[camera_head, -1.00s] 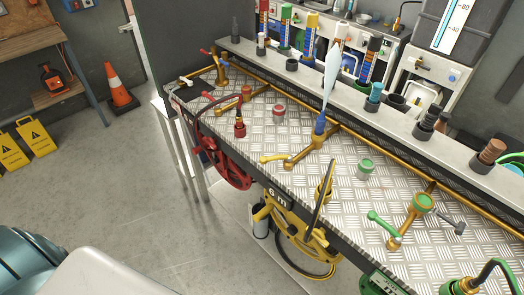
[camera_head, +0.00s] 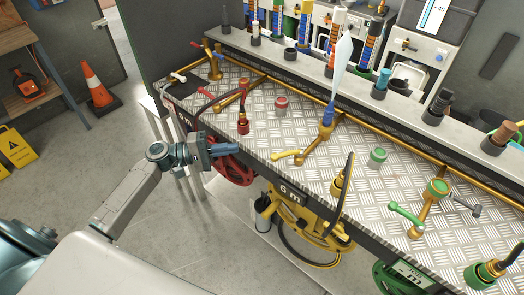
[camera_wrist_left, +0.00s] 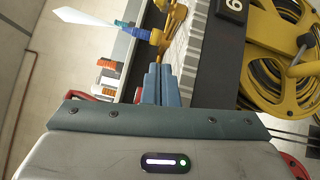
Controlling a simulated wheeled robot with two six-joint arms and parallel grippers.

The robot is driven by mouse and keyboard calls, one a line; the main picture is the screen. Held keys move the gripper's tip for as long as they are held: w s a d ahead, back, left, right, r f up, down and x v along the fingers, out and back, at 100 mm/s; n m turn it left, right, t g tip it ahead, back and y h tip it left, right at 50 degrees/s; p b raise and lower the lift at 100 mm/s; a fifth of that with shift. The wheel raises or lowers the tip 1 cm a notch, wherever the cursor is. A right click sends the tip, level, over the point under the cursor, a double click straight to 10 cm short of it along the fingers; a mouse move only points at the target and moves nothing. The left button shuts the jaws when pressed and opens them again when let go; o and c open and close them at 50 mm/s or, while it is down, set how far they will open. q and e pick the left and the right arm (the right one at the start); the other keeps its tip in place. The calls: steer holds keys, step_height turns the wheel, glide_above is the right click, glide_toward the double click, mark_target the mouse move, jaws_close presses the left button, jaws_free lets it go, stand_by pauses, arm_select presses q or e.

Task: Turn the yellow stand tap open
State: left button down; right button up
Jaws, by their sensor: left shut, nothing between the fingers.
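The yellow stand tap is a brass tap (camera_head: 313,152) with a yellow lever (camera_head: 285,154), on the checker-plate bench. Its lever points left, towards the front edge. A blue fitting (camera_head: 327,115) at its back end carries a pale, pointed upright shape (camera_head: 339,65). In the left wrist view the blue fitting (camera_wrist_left: 146,33) and pale shape (camera_wrist_left: 85,17) show beyond my fingers. My left gripper (camera_head: 236,149) is shut and empty, in front of the bench edge and left of the yellow lever, apart from it. Its blue-grey fingers also show in the left wrist view (camera_wrist_left: 160,76). My right gripper is out of view.
A yellow hose reel (camera_head: 290,212) marked 6 m hangs below the bench front, and a red reel (camera_head: 232,168) hangs near my gripper. A black hose (camera_head: 349,173) rises at the front edge. A green-lever tap (camera_head: 407,213) stands to the right.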

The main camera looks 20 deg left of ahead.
mark_target(288, 154)
arm_select(q)
steer(key=p+x, duration=0.1)
steer(key=x, duration=0.2)
steer(key=p+x, duration=0.2)
steer(key=x, duration=0.1)
steer(key=r+p+x, duration=0.1)
steer(key=x, duration=0.2)
steer(key=shift+d, duration=0.1)
steer(key=d+p, duration=0.1)
steer(key=s+p, duration=0.1)
steer(key=d+p, duration=0.1)
steer(key=shift+s+d+r, duration=0.2)
steer(key=shift+s+d, duration=0.05)
steer(key=shift+d, duration=0.05)
steer(key=shift+s+d, duration=0.4)
steer(key=shift+s, duration=0.15)
steer(key=shift+f, duration=0.1)
steer(key=shift+d, duration=0.1)
